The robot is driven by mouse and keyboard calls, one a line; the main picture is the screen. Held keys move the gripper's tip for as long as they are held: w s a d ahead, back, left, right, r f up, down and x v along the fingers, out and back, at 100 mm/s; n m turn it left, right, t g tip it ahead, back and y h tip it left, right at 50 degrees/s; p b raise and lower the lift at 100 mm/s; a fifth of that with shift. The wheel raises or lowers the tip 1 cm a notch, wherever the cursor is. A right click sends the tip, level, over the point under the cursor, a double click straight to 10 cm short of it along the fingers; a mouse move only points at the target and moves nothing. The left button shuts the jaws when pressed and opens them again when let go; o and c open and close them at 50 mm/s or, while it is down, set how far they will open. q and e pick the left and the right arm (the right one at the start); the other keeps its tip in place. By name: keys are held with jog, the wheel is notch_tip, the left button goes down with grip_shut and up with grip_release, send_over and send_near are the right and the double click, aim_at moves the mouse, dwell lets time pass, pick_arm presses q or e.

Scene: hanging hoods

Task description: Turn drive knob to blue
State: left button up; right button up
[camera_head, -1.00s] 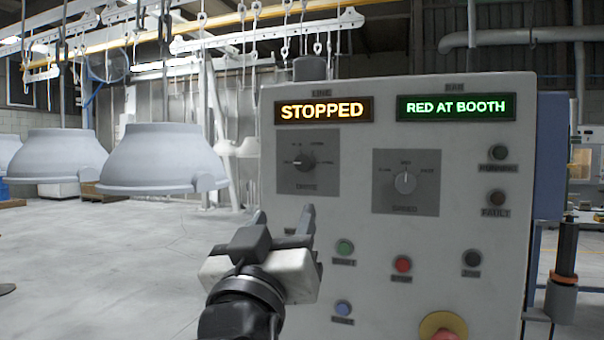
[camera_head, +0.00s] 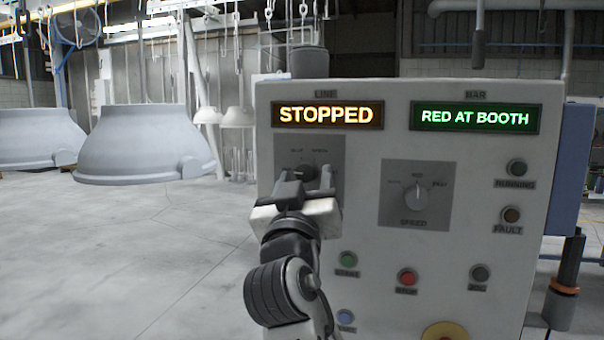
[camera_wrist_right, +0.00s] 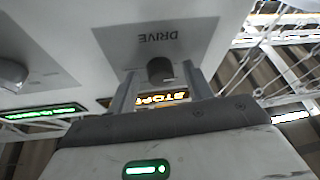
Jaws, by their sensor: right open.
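The dark drive knob (camera_head: 304,172) sits on a grey plate (camera_head: 334,156) at the upper left of the control panel, under the "STOPPED" sign. In the head view "BLUE" and another, unclear label show above it. My right gripper (camera_head: 305,184) is open in front of the plate and hides its lower part. In the right wrist view the knob (camera_wrist_right: 160,70) lies between the two spread fingers (camera_wrist_right: 161,82), with space at both sides; I cannot tell whether either finger touches it. My left gripper is not in view.
The speed knob (camera_head: 417,194) is to the right on the panel (camera_head: 385,250). Below are a green button (camera_head: 348,259), a red button (camera_head: 407,277) and a yellow-ringed stop button (camera_head: 445,332). Grey hoods (camera_head: 146,143) hang at the left. The green sign (camera_head: 476,117) reads "RED AT BOOTH".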

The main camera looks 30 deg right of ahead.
jog(key=c, duration=1)
jog(key=shift+o, duration=0.2)
jog(key=shift+f+m+h+b, duration=0.3)
jog(key=shift+m+b, duration=0.4)
jog(key=shift+b, duration=0.55)
jog(key=shift+a+m+g+b, duration=0.1)
jog(key=shift+m+g+b, duration=0.25)
jog(key=shift+b, duration=0.3)
pick_arm(q)
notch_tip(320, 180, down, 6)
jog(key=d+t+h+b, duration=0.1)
jog(key=b, duration=1.1)
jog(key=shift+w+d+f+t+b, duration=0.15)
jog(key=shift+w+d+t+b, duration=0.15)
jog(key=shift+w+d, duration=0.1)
pick_arm(e)
jog(key=shift+w+a+r+m+g+h, duration=0.15)
jog(key=shift+m+g+h, duration=0.75)
jog(key=shift+m, duration=1.6)
jog(key=shift+w+a+r+m+g+h, duration=0.15)
jog(key=shift+m+g+h, duration=0.3)
jog(key=shift+m+g, duration=1.5)
jog(key=shift+w+r+m+g+h, duration=0.15)
jog(key=shift+m+g+h, duration=0.45)
jog(key=shift+m, duration=2.5)
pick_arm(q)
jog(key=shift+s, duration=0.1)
pick_arm(e)
jog(key=o, duration=1)
jog(key=shift+c, duration=0.2)
